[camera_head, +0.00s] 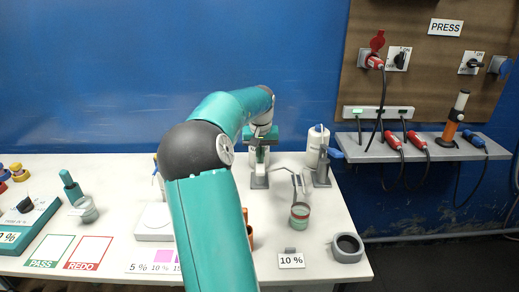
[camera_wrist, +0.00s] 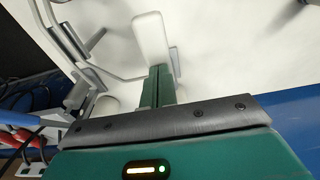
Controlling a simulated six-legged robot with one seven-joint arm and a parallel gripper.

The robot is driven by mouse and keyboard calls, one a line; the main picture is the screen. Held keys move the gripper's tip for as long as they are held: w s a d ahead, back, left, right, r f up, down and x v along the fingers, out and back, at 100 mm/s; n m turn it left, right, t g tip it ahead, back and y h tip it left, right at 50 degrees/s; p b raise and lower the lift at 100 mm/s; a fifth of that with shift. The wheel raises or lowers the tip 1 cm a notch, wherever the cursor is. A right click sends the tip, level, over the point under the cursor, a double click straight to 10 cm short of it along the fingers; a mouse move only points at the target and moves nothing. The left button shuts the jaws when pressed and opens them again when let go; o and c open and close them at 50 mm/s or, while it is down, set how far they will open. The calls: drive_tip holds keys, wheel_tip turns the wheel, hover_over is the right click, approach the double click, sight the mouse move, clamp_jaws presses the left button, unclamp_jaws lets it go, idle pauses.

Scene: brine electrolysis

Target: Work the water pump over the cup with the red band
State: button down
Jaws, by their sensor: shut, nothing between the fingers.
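The cup with the red band (camera_head: 300,213) stands on the right part of the table, with greenish lower walls. A bent spout hangs above it. Behind it stands a grey pump stand (camera_head: 321,174) with a blue handle, beside a white bottle (camera_head: 316,142). A second grey stand (camera_head: 259,178) is to the left, partly behind my gripper (camera_head: 260,138). I cannot tell by label which pump is the water pump. In the wrist view my gripper (camera_wrist: 159,74) is shut and empty, with its tips at a pale rounded lever (camera_wrist: 151,38); I cannot tell whether they touch.
A 10 % card (camera_head: 291,260) and a dark round holder (camera_head: 347,248) are at the front right. A shelf (camera_head: 405,150) with cables is right. My arm hides the table's middle.

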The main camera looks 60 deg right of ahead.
wheel_tip(320, 180, down, 2)
drive_tip(key=shift+a+f, duration=0.15)
drive_tip(key=shift+f, duration=0.05)
drive_tip(key=shift+w+d+r, duration=0.1)
drive_tip(key=shift+d+r, duration=0.05)
drive_tip(key=shift+r, duration=1.3)
drive_tip(key=shift+d+r, duration=0.15)
drive_tip(key=shift+r, duration=1.25)
drive_tip(key=f, duration=0.5)
drive_tip(key=shift+s+a+f, duration=0.2)
drive_tip(key=shift+a+f, duration=0.15)
drive_tip(key=shift+f, duration=0.05)
drive_tip(key=shift+w+d+r, duration=0.1)
drive_tip(key=shift+d+r, duration=0.1)
drive_tip(key=shift+r, duration=1.25)
drive_tip(key=shift+w+d+r, duration=0.1)
drive_tip(key=shift+d+r, duration=0.05)
drive_tip(key=shift+r, duration=1.3)
drive_tip(key=shift+r, duration=0.1)
drive_tip(key=shift+w+d+r, duration=0.2)
drive_tip(key=shift+d+r, duration=0.15)
drive_tip(key=shift+r, duration=0.55)
drive_tip(key=shift+w+d+r, duration=0.15)
drive_tip(key=shift+d+r, duration=0.15)
drive_tip(key=shift+r, duration=0.6)
drive_tip(key=shift+w+d+r, duration=0.2)
drive_tip(key=shift+d+r, duration=0.15)
drive_tip(key=shift+r, duration=0.55)
